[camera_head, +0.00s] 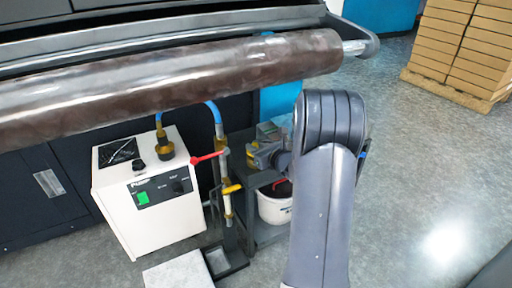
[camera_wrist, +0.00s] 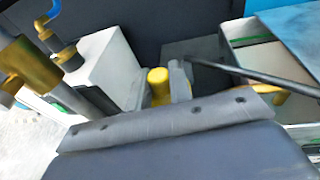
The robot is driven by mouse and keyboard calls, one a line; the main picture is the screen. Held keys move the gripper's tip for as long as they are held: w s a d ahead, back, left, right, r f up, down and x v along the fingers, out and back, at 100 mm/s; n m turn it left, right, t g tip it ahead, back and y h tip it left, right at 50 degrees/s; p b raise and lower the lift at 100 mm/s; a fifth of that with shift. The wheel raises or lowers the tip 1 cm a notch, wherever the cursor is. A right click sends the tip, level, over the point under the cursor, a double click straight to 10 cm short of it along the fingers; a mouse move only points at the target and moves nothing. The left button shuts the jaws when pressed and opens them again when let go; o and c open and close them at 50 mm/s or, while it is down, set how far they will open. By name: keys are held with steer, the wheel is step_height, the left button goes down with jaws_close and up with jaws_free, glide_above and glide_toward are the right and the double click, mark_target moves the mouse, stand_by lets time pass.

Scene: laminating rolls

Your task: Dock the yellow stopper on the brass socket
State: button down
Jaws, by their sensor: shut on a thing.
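A yellow stopper (camera_wrist: 158,82) shows at the middle of the wrist view, beyond my grey wrist housing and against my gripper (camera_wrist: 172,90). My gripper is shut on it, and the housing hides its lower part. In the head view my gripper (camera_head: 262,154) is right of the upright brass pipe, with a bit of yellow at its tip. The brass pipe (camera_head: 227,180) carries several fittings, a red handle and a yellow handle; it also shows large at the left of the wrist view (camera_wrist: 28,62). I cannot tell which fitting is the brass socket. The stopper looks apart from the pipe.
A white pump box (camera_head: 150,200) with a blue hose (camera_head: 213,112) stands left of the pipe. A long dark roller (camera_head: 180,80) hangs above. A dark stand holds a white bucket (camera_head: 275,208) below my gripper. Cartons (camera_head: 462,45) stand far right; the right floor is clear.

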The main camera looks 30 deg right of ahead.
steer(key=shift+f+b, duration=0.55)
steer(key=shift+f, duration=0.05)
steer(key=shift+r, duration=0.15)
stand_by(0.3)
steer(key=shift+r+p, duration=0.4)
steer(key=shift+r, duration=0.1)
steer(key=shift+r, duration=0.15)
steer(key=shift+f+b, duration=0.9)
steer(key=shift+b, duration=0.05)
stand_by(0.9)
steer(key=c, duration=1.6)
jaws_free()
steer(key=shift+o, duration=0.2)
steer(key=p+v, duration=0.1)
steer(key=v, duration=1)
